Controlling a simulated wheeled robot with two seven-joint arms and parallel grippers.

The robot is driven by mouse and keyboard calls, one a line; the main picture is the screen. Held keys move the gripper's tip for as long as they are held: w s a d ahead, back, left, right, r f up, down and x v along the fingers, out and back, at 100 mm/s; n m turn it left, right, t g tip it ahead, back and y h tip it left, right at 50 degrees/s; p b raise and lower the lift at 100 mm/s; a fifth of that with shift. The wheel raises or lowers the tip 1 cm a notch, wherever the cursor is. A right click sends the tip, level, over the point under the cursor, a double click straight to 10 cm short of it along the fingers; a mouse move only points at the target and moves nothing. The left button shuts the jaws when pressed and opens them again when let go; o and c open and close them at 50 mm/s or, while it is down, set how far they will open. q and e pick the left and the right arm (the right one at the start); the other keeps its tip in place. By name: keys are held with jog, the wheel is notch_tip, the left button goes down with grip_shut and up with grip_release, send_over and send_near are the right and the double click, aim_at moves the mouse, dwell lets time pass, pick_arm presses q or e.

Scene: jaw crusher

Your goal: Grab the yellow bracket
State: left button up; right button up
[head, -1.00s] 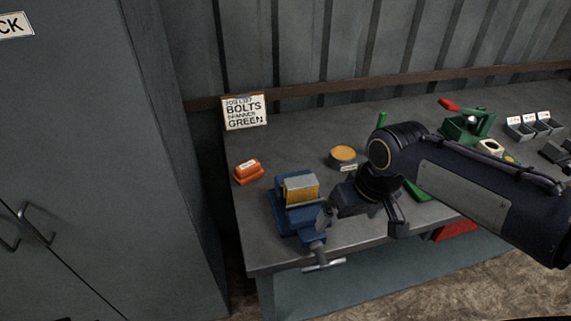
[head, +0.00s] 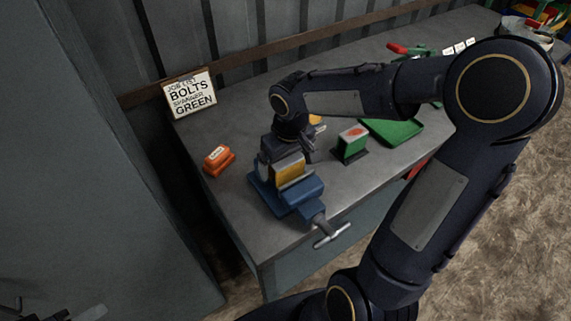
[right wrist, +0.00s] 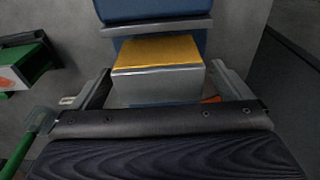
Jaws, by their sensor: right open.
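The yellow bracket (head: 289,172) sits in the blue vise (head: 300,196) near the left end of the workbench. My right gripper (head: 284,152) is at the far side of the vise, close to the bracket. In the right wrist view the open right gripper (right wrist: 160,76) has one finger on each side of the bracket, with gaps visible. A dark part at the lower left edge of the head view looks like my left gripper (head: 50,308); its jaws are unclear.
An orange block (head: 218,160) lies left of the vise. A green box with a red mark (head: 351,145) stands to its right, near a green tray (head: 393,131). A job list sign (head: 190,95) leans at the back. The vise handle (head: 331,236) juts past the bench edge.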

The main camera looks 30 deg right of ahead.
jog(key=shift+f, duration=0.6)
jog(key=c, duration=1.7)
jog(key=shift+o, duration=0.2)
jog(key=shift+r, duration=0.15)
